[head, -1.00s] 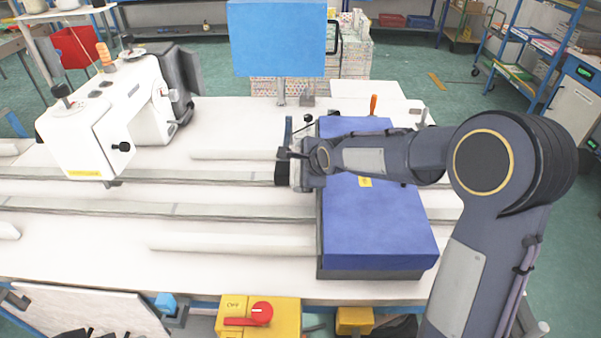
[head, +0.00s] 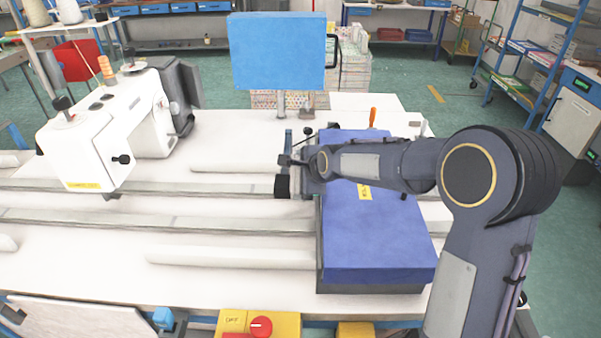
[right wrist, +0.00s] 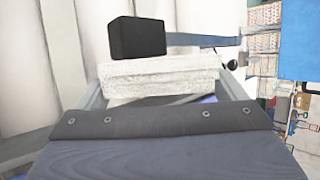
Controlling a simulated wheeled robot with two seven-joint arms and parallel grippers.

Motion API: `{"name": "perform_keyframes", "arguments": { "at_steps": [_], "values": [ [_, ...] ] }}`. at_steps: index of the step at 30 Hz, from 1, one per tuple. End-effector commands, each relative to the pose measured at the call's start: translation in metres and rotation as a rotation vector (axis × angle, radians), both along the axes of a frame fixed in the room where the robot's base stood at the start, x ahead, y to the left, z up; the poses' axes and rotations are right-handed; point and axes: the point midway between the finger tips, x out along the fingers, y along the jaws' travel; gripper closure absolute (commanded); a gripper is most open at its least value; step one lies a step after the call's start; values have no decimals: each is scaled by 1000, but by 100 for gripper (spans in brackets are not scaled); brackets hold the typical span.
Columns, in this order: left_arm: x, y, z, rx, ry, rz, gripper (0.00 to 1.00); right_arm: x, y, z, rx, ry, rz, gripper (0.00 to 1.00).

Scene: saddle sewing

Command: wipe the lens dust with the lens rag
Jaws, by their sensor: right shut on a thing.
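My right gripper (head: 294,178) is at the left edge of the blue-topped box, over the white table. In the right wrist view it is shut on a white, folded, cloth-like block that looks like the lens rag (right wrist: 160,80). A small black block (right wrist: 137,37) stands just beyond the rag; it also shows beside the gripper in the head view (head: 282,186). I cannot tell whether rag and block touch, or whether the block carries the lens. No dust can be made out. My left gripper is not in view.
The blue-topped box (head: 375,235) lies under my right forearm. A white sewing machine (head: 100,130) stands at the left. A blue panel (head: 277,50) rises on a post behind. Long rails (head: 150,220) cross the table. A yellow switch box (head: 258,323) is at the front edge.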

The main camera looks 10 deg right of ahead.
Motion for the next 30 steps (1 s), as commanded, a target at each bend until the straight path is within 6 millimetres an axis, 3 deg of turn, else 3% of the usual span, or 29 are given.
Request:
{"name": "perform_keyframes", "arguments": {
  "at_steps": [19, 30],
  "values": [
    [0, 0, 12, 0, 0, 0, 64, -40, 13, 1, 0, 2, 4, 35],
    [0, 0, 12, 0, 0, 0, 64, -45, 14, 0, 1, 2, 2, 35]
  ]
}}
